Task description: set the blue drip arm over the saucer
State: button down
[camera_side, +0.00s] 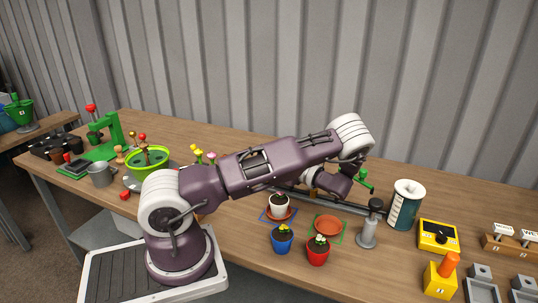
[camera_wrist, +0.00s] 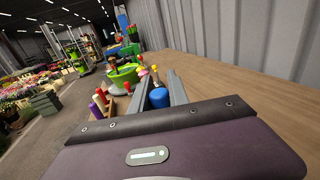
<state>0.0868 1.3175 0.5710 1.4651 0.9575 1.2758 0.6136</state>
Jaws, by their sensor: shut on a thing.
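My gripper (camera_wrist: 160,84) shows in the wrist view with its two grey fingers around a blue piece (camera_wrist: 159,98), which I take to be the blue drip arm. In the side view my gripper (camera_side: 312,190) is low over the bench behind the pots, largely hidden by my own arm, and I cannot make out the blue piece there. An empty terracotta saucer (camera_side: 328,223) lies on a green-outlined square. Another saucer (camera_side: 291,215) on a blue-outlined square bears a white pot (camera_side: 279,203) with a plant.
A blue pot (camera_side: 282,241) and a red pot (camera_side: 318,253) stand in front of the saucers. A grey rail (camera_side: 350,205) runs behind them, with a green fitting (camera_side: 364,181). A grey plunger post (camera_side: 368,230) and a dark green-and-white cylinder (camera_side: 405,205) stand right.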

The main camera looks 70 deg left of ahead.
jog(key=shift+w+d+n+g+h, duration=0.1)
jog(key=shift+d+n+g+h, duration=0.25)
jog(key=shift+n+g+h, duration=0.25)
jog(key=shift+w+d+n+g+h, duration=0.1)
jog(key=shift+d+n+g+h, duration=0.35)
jog(key=shift+g, duration=0.35)
jog(key=shift+r, duration=0.1)
jog(key=shift+a, duration=0.1)
jog(key=c, duration=1.3)
grip_release()
jog(key=shift+o, duration=0.2)
jog(key=shift+w+d, duration=0.2)
jog(key=shift+d, duration=0.1)
jog(key=shift+v, duration=0.95)
notch_tip(320, 180, up, 7)
jog(key=shift+d, duration=0.15)
